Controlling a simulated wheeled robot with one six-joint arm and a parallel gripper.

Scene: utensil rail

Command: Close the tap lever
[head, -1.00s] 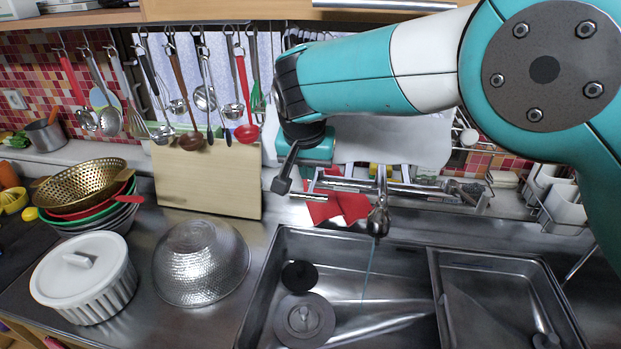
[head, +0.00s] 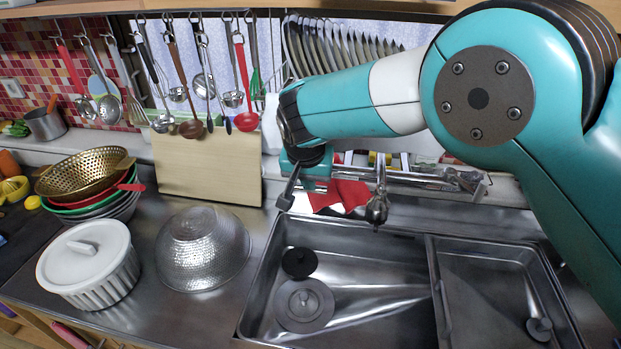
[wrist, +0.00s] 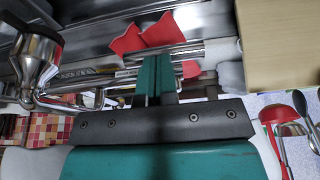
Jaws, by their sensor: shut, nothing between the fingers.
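The chrome tap (head: 377,205) stands behind the sink, its spout over the basin, with no water stream visible now. In the wrist view the tap (wrist: 38,50) is large at the left. I cannot clearly tell its lever from the chrome bars around it. My gripper (wrist: 156,75) is shut and empty, its teal fingers side by side, to the right of the tap in the wrist view. In the head view my gripper's hand is low behind the sink, left of the tap, and its fingertips are mostly hidden. I cannot tell whether they touch anything.
The sink (head: 430,290) is in front of the tap. A red cloth (head: 340,195) lies just left of the tap. A cutting board (head: 207,165) leans behind the counter under hanging utensils.

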